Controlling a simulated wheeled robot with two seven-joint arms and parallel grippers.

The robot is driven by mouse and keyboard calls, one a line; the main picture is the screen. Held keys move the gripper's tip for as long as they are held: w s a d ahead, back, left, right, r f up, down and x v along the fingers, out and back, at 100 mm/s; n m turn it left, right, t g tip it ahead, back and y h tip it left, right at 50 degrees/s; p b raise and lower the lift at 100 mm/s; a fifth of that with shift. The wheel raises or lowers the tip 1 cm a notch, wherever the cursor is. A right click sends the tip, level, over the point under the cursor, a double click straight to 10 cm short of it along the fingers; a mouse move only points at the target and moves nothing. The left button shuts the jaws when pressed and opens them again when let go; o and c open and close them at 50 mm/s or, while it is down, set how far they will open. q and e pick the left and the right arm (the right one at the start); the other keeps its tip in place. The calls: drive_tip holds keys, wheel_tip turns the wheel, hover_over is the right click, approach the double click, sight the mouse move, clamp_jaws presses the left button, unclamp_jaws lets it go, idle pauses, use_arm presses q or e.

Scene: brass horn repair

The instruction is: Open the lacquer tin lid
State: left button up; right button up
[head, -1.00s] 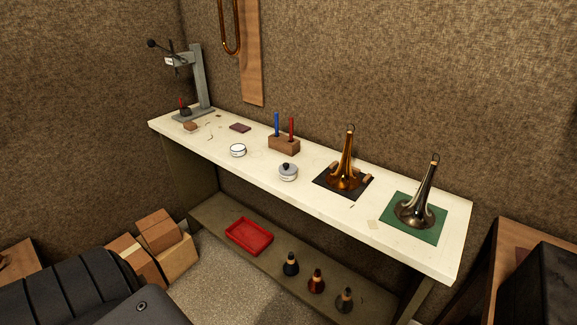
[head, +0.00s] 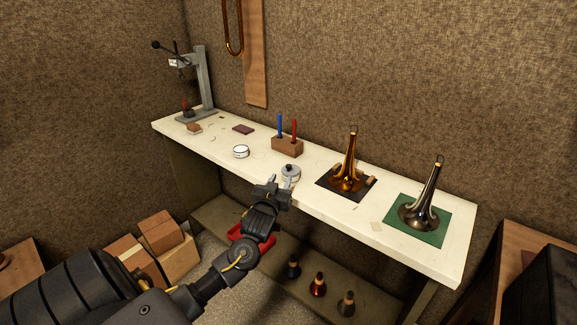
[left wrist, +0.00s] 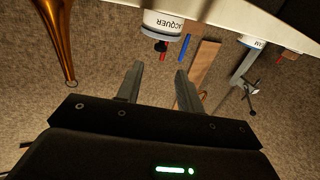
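The lacquer tin (head: 291,178) is a small white tin on the front part of the bench. Its grey lid (head: 290,171) with a black knob is on it. In the left wrist view the tin (left wrist: 165,22) appears upside down with part of its label readable, and the knob (left wrist: 161,46) points down in the picture. My left gripper (head: 280,184) is just in front of the tin at the bench's front edge. Its two fingers (left wrist: 158,80) are apart with nothing between them, and the knob lies beyond the tips. My right gripper is not in view.
Left of the tin is another white tin (head: 240,152). Behind it stands a wooden block (head: 287,147) with blue and red sticks. Two horn bells, copper (head: 349,172) and dark (head: 421,208), stand to the right.

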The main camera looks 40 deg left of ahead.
sight(288, 166)
use_arm(q)
drive_tip(key=p+x, duration=0.1)
drive_tip(key=x, duration=0.9)
clamp_jaws()
drive_tip(key=shift+d, duration=0.1)
